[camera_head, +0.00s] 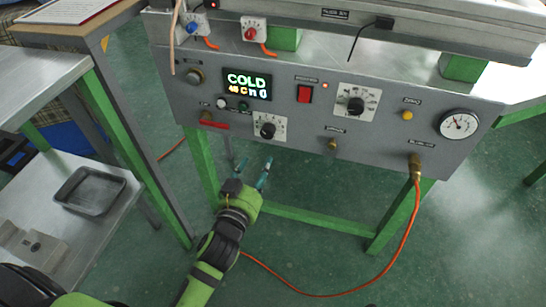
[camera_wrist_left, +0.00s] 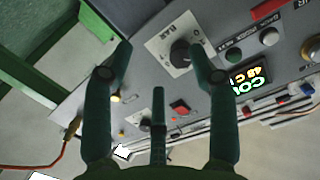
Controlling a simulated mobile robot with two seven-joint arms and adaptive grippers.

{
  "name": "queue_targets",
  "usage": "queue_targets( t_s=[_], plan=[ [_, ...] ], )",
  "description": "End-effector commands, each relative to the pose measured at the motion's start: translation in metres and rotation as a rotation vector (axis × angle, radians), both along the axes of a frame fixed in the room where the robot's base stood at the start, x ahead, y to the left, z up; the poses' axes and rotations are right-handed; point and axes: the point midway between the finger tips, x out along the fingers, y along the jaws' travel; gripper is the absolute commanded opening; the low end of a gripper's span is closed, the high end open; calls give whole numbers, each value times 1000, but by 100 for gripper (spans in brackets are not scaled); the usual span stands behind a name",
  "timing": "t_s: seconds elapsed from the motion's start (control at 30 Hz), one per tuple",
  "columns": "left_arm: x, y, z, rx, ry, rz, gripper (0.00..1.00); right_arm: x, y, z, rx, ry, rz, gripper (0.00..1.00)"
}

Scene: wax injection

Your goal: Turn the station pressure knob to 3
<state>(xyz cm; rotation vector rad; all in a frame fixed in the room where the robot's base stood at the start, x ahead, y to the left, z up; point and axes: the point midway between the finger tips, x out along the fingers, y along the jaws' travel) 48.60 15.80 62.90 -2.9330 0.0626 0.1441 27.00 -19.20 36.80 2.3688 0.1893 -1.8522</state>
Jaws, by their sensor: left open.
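The station pressure knob (camera_head: 268,130) is a black knob on a white dial plate on the lower part of the grey front panel. In the left wrist view the knob (camera_wrist_left: 184,54) sits on a plate marked BAR. Where its pointer stands is too small to read. My left gripper (camera_head: 255,164) is open and empty, below and in front of the knob in the head view. In the left wrist view the gripper (camera_wrist_left: 160,50) has its fingers spread, and the knob shows near the right fingertip, apparently apart from it. My right gripper is not in view.
The panel also carries a lit display (camera_head: 247,84) reading COLD, a red switch (camera_head: 305,94), a larger dial knob (camera_head: 356,104), a red-handled valve (camera_head: 214,123) and a gauge (camera_head: 458,124). An orange hose (camera_head: 404,240) hangs at right. A metal tray (camera_head: 90,191) rests on the left shelf.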

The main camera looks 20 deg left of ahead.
Motion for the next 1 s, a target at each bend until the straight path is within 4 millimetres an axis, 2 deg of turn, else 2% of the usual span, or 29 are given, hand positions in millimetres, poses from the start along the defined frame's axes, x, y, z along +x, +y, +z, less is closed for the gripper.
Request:
queue_targets(
  t_s=[0.1, 0.23, 0.7, 1.0],
  plan=[
    [-2, 4, 24, -6, -80, 14, 58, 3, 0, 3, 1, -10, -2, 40],
    [3, 4, 35, -8, -105, 17, 58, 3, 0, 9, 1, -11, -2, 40],
    [63, 3, 35, -7, -102, 15, 58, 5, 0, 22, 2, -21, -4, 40],
    [68, 3, 35, -8, -100, 16, 58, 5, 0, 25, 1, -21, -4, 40]
  ],
)
